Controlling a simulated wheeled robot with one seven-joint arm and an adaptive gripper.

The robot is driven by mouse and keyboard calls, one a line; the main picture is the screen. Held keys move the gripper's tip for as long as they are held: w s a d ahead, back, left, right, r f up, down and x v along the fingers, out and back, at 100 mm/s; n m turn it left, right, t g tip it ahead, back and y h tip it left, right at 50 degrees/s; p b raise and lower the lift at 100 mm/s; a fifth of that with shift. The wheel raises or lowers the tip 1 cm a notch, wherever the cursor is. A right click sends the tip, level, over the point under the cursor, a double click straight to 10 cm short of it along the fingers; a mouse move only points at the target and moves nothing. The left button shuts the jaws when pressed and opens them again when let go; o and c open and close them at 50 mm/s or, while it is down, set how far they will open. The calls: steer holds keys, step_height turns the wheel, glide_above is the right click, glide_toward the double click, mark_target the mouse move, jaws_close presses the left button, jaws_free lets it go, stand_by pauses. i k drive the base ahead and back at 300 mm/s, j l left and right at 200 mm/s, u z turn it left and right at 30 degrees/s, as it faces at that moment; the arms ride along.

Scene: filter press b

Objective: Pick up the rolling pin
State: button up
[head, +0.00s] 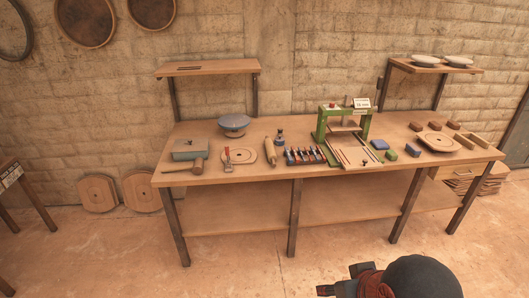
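The rolling pin (270,151) is a pale wooden cylinder. It lies on the wooden workbench (240,176), left of the middle, pointing roughly from front to back. It sits between a round wooden board and a row of small dark bottles or tools. My gripper (342,281) shows only in part at the bottom edge, beside my dark rounded arm link. It is in front of the bench, well away from the pin. Its fingers are too small and cut off to tell whether they are open.
Left of the pin are a round board (240,156), a mallet (196,167) and a grey-blue box (189,149). A small bottle (279,136) stands behind it to the right. A green press (342,122) stands further right. Open floor lies before the bench.

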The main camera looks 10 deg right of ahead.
mark_target(272, 158)
steer(key=i+l+u, duration=0.35)
steer(key=i+l, duration=0.5)
steer(key=i, duration=0.5)
steer(key=i+l+u, duration=0.4)
steer(key=i+l, duration=0.8)
